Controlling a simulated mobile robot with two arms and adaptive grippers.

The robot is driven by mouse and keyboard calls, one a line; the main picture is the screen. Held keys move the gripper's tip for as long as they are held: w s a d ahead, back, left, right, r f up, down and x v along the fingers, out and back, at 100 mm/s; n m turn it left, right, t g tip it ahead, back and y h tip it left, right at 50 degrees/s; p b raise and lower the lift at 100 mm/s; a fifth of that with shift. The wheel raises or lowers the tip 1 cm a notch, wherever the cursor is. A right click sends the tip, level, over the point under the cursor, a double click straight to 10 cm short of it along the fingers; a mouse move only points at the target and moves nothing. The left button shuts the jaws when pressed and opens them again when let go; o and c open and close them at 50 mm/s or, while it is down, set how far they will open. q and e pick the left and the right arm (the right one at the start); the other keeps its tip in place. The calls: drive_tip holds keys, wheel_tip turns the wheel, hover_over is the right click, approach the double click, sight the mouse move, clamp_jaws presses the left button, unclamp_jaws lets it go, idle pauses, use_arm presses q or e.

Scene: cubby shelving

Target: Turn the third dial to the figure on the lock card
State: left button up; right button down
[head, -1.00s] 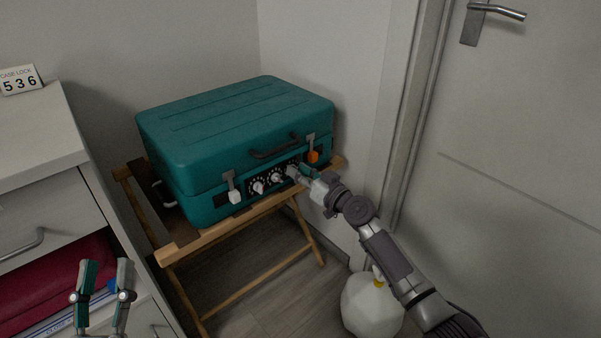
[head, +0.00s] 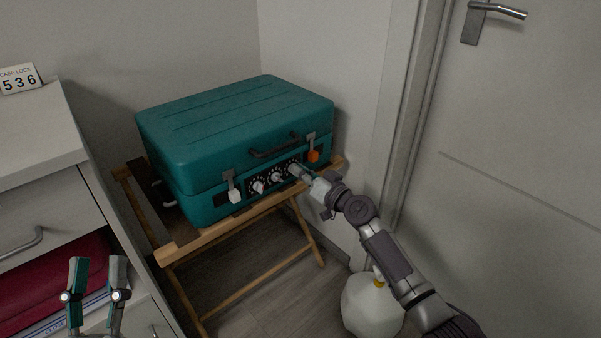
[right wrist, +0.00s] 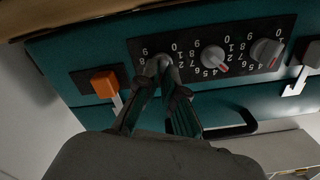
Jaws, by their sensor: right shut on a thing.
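The teal case (head: 225,130) lies shut with a black panel of three dials on its front. The third dial (right wrist: 153,66), at the panel's right end in the head view, is mostly covered by my fingers. My right gripper (head: 299,171) is shut on this dial; its two fingers also show around the knob in the right wrist view (right wrist: 163,82). The third dial's setting is hidden. The second dial (right wrist: 213,57) and first dial (right wrist: 265,50) show red marks. The lock card (head: 19,80) reads 536. My left gripper (head: 97,262) is open and empty at lower left.
The case rests on a folding wooden stand (head: 225,229). A white drawer unit (head: 30,125) stands left. A white jug (head: 369,309) is below my right arm.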

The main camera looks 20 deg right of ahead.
use_arm(q)
drive_tip(key=shift+s+r+t, duration=0.35)
drive_tip(key=shift+r+t, duration=0.05)
use_arm(e)
drive_tip(key=shift+d+f+m, duration=0.1)
drive_tip(key=shift+m, duration=1.7)
drive_tip(key=c, duration=1.3)
unclamp_jaws()
drive_tip(key=v, duration=1.2)
